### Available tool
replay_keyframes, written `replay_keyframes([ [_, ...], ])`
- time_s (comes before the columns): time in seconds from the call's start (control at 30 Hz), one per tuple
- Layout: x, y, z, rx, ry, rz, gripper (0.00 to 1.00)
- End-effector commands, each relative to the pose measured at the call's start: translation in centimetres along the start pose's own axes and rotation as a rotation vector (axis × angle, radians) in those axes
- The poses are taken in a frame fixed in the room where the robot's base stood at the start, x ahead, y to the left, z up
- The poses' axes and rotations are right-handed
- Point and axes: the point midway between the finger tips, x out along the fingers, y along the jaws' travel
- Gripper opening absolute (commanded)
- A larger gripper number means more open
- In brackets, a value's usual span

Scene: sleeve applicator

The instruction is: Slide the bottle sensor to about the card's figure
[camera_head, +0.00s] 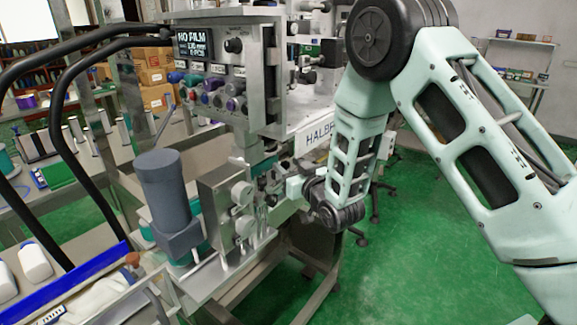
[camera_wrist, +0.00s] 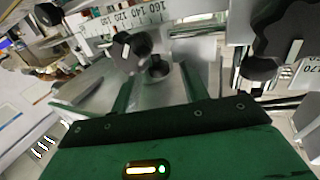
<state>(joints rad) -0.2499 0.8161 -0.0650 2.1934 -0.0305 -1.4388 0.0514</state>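My gripper (camera_wrist: 158,78) fills the lower part of the wrist view with its green body. Its two fingers stand apart, with a gap between them. A small black knob (camera_wrist: 157,68) shows in that gap, and I see no finger touching it. A printed scale (camera_wrist: 125,18) with marks including 160, 140 and 120 runs behind it. Another black knob (camera_wrist: 128,46) sits just under the scale. In the head view my wrist reaches the machine's rail area, and my fingers are too small to make out. I cannot tell for sure which part is the bottle sensor. No card figure is readable.
A large dark knob (camera_wrist: 280,35) is close at right in the wrist view. A grey motor (camera_head: 163,190) and metal block (camera_head: 228,210) stand left of my wrist.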

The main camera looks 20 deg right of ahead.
Motion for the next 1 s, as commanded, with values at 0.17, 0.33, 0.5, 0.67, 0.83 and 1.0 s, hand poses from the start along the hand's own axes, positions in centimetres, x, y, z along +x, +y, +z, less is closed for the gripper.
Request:
replay_keyframes([
  [0.17,0.0,0.0,0.0,0.0,0.0,0.0,0.0],
  [0.33,-0.1,-0.2,0.0,0.001,0.001,-0.001,0.0],
  [0.5,-0.9,-2.5,0.3,0.003,0.002,-0.005,0.0],
  [0.67,-1.6,-4.0,0.1,0.001,0.001,-0.005,0.0],
  [0.83,-1.5,-3.8,-0.1,0.0,0.001,-0.001,0.0],
  [1.0,-1.5,-3.7,-0.1,0.0,0.001,0.0,0.45],
])
